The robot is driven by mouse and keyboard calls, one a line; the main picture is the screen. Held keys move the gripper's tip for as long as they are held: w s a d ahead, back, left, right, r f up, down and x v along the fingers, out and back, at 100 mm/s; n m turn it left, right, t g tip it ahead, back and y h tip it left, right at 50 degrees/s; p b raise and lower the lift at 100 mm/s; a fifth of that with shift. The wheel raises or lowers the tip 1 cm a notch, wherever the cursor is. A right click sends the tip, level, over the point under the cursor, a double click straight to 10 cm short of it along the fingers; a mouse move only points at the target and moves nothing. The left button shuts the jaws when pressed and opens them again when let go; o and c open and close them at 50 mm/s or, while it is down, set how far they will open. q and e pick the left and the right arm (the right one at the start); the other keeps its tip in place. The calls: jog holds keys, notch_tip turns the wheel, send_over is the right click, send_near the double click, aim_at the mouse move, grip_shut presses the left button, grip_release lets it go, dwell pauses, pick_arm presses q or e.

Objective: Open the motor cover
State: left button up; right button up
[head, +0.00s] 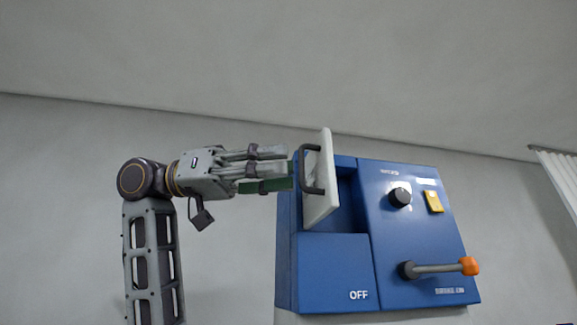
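The motor cover (322,178) is a white panel with a dark bracket handle (304,170). It stands swung out from the upper left of a blue machine box (415,245), and a dark blue recess (347,205) shows behind it. My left gripper (287,176) comes in from the left, with its green-padded fingertips level with the handle and right beside it. The fingers overlap in this view, so I cannot tell how far apart they are or whether they touch the handle. My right gripper is out of view.
A white curtain (563,175) hangs at the far right. The wall around is bare.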

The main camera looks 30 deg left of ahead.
pick_arm(q)
jog(key=v, duration=0.9)
jog(key=shift+w+a, duration=0.1)
dwell(0.4)
